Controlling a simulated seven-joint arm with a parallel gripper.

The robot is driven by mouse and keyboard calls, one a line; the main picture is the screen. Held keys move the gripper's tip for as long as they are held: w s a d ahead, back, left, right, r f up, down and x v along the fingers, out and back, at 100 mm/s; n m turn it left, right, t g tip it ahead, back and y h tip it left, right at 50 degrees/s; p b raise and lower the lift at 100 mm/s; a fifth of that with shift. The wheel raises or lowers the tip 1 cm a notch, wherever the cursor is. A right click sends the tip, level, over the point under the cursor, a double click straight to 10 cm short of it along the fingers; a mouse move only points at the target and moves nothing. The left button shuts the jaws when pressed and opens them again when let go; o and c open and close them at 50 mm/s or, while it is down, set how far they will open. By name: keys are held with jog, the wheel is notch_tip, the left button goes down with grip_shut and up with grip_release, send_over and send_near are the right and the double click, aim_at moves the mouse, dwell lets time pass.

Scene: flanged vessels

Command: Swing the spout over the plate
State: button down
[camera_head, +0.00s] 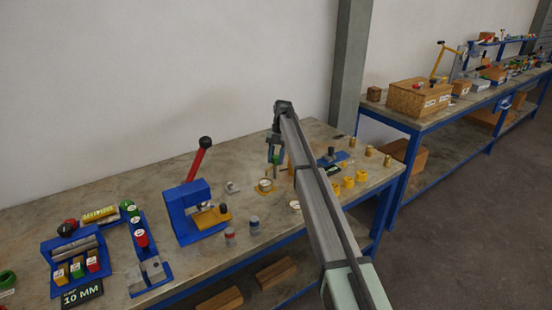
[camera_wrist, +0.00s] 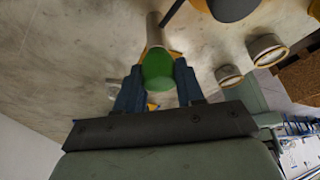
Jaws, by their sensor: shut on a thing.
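My gripper (camera_wrist: 157,78) has its two blue fingers on either side of a green rounded end (camera_wrist: 158,70) in the wrist view. A pale shaft (camera_wrist: 154,30) runs from this green end, with some yellow beside it. I cannot tell for certain whether this is the spout. In the head view my gripper (camera_head: 274,156) is above the bench, and the green part shows small between the fingers. A pale round disc on a yellow base (camera_head: 265,186) is just below it. Another pale disc (camera_head: 294,205) lies nearer the front edge. Which one is the plate is unclear.
A blue press with a red lever (camera_head: 197,180) stands left of my gripper. Several yellow pieces (camera_head: 349,181) stand to the right, partly behind my arm. Blue racks (camera_head: 78,262) fill the left end.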

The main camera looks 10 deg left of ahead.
jog(key=shift+n, duration=0.6)
jog(key=c, duration=0.7)
grip_release()
